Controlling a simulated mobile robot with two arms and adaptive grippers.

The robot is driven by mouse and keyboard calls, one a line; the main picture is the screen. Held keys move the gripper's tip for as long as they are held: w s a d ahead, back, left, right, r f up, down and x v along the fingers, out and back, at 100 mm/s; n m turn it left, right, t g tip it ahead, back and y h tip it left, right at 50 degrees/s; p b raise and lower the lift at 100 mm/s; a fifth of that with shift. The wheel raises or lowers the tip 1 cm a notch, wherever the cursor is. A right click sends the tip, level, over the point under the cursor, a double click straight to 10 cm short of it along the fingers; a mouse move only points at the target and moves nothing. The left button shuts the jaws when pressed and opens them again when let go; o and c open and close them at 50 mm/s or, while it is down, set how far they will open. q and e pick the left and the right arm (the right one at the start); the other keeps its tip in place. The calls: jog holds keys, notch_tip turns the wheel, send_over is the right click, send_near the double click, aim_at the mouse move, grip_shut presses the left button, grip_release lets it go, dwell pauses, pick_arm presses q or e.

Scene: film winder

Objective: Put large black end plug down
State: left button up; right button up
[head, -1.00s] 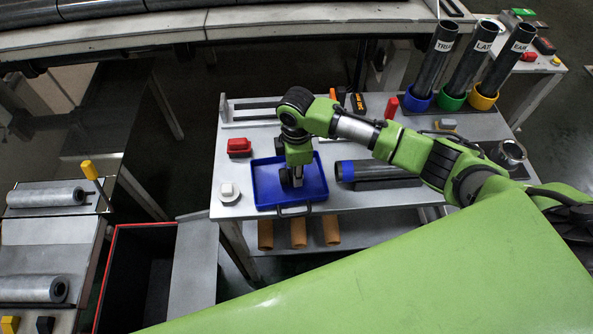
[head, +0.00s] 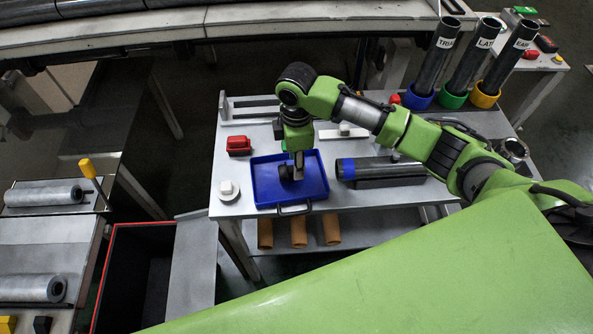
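The black end plug (head: 285,173) is a small dark round shape at the blue tray (head: 264,198), right beside my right gripper's fingers. My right gripper (head: 298,172) points down over the middle of the tray. Its fingers look narrow and partly overlap the plug, so I cannot tell whether they grip it or are apart from it. I also cannot tell whether the plug rests on the tray floor. My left gripper is not in view.
The tray stands on a grey table (head: 232,178). A red object (head: 239,145) and a white round piece (head: 229,190) lie to its left. A dark tube with a blue end (head: 347,169) lies to its right. Labelled tubes (head: 436,60) stand at the back right.

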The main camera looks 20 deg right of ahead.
notch_tip(320, 180, up, 7)
jog(key=b, duration=0.1)
jog(key=shift+r, duration=0.15)
dwell(0.5)
